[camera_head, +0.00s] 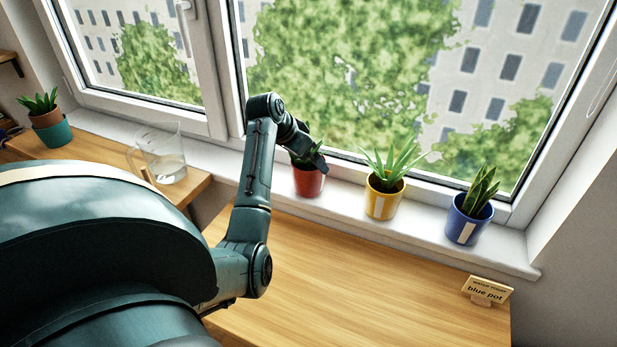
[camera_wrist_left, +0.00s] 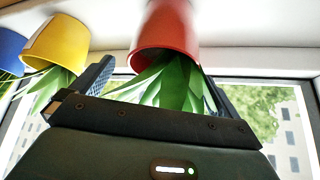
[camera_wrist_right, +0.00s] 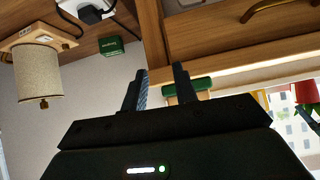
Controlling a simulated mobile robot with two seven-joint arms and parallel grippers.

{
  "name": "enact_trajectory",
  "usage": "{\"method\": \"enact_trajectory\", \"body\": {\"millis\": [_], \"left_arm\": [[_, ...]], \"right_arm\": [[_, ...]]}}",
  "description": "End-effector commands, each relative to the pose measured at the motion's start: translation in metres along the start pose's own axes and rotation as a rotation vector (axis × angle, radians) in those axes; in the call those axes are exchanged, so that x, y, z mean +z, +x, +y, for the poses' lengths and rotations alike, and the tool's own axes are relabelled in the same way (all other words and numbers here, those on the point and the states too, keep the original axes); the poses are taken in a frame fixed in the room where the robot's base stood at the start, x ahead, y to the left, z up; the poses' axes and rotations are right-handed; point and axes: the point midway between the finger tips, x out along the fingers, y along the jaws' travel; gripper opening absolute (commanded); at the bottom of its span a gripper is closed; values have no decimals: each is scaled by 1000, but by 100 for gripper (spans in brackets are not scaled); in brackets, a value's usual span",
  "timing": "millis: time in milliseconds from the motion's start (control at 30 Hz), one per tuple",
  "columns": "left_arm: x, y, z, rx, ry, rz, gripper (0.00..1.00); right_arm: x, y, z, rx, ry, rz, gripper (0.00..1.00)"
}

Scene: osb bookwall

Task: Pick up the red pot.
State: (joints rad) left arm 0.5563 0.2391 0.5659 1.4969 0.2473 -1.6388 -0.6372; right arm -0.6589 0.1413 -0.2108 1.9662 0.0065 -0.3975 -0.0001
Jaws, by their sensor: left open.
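The red pot (camera_head: 308,181) stands on the white windowsill, with a green plant in it. My left gripper (camera_head: 312,150) is at the plant, above the pot's rim, and hides some of the leaves. In the left wrist view the red pot (camera_wrist_left: 166,30) appears upside down, its leaves hanging between the two spread fingers (camera_wrist_left: 155,85). The left gripper is open, and its fingers are apart from the pot's wall. My right gripper (camera_wrist_right: 160,85) shows only in the right wrist view, its fingers apart with nothing held. The red pot also shows at that view's right edge (camera_wrist_right: 306,92).
A yellow pot (camera_head: 383,203) and a blue pot (camera_head: 467,226) stand right of the red pot. A card (camera_head: 487,290) reading "blue pot" stands on the wooden table (camera_head: 350,290). A glass jug (camera_head: 164,160) and a teal pot (camera_head: 52,134) are at left. A lamp (camera_wrist_right: 38,75) shows near the right wrist.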

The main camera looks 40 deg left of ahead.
Motion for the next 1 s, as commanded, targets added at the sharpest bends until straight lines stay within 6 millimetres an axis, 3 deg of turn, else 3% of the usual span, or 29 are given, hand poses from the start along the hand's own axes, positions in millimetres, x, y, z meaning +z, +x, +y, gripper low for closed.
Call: {"method": "enact_trajectory", "body": {"millis": [200, 500, 1000], "left_arm": [[3, 30, -2, 3, -2, -2, 100], [3, 35, -2, 1, 0, 0, 100], [3, 35, -3, 1, 0, -1, 59]], "right_arm": [[-1, 0, 1, 1, -6, -7, 29], [-1, 0, 2, 0, -10, -8, 29], [-2, 0, 1, -1, -10, -4, 29]]}}
